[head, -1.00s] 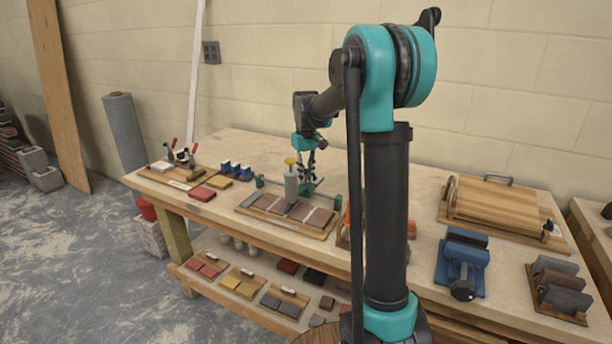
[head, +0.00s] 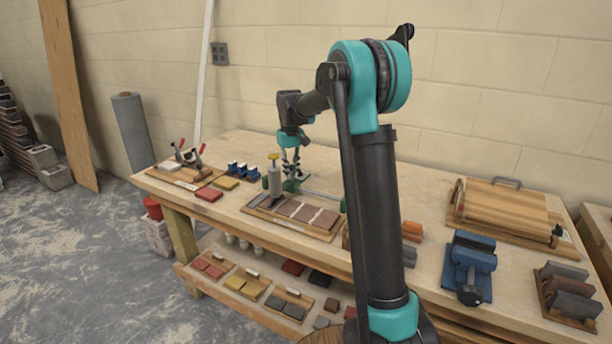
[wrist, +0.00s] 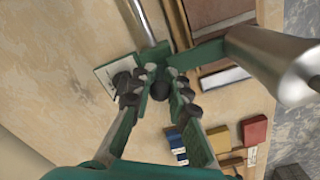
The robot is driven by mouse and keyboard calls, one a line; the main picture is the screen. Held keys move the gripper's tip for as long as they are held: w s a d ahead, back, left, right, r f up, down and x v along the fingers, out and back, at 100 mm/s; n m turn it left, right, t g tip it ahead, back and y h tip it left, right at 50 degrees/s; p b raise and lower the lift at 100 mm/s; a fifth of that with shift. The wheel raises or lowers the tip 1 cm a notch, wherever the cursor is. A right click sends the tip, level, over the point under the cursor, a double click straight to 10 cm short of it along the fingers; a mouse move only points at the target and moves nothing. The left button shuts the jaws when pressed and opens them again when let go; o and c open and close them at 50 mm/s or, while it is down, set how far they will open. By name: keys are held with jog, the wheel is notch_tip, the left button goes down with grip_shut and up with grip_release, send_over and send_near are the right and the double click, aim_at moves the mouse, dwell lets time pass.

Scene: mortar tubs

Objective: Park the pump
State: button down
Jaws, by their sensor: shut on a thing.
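The pump (head: 274,180) is a grey upright cylinder with a yellow top, at the left end of the brick board. In the wrist view its metal body (wrist: 275,62) shows at the upper right, joined to a green arm. My gripper (head: 292,180) is behind the pump in the head view. In the wrist view its fingers (wrist: 158,90) are shut on a round black knob (wrist: 158,87) beside the green arm. A metal rail (wrist: 143,22) runs up from near the knob. A pale plate (wrist: 118,75) lies to the knob's left, partly covered by a finger.
The brick board (head: 328,235) holds several bricks with pale joints. Blue blocks (head: 243,171), a yellow block (head: 225,183) and a red block (head: 208,194) sit left of the pump. A blue vise (head: 468,265) stands at right. The back left bench top is clear.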

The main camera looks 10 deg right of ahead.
jog(key=w+a, duration=0.4)
jog(key=a, duration=0.2)
jog(key=shift+w+a, duration=0.15)
jog(key=shift+w, duration=0.2)
jog(key=c, duration=1.7)
grip_release()
jog(key=shift+a, duration=0.15)
jog(key=shift+r, duration=0.1)
notch_tip(320, 180, up, 12)
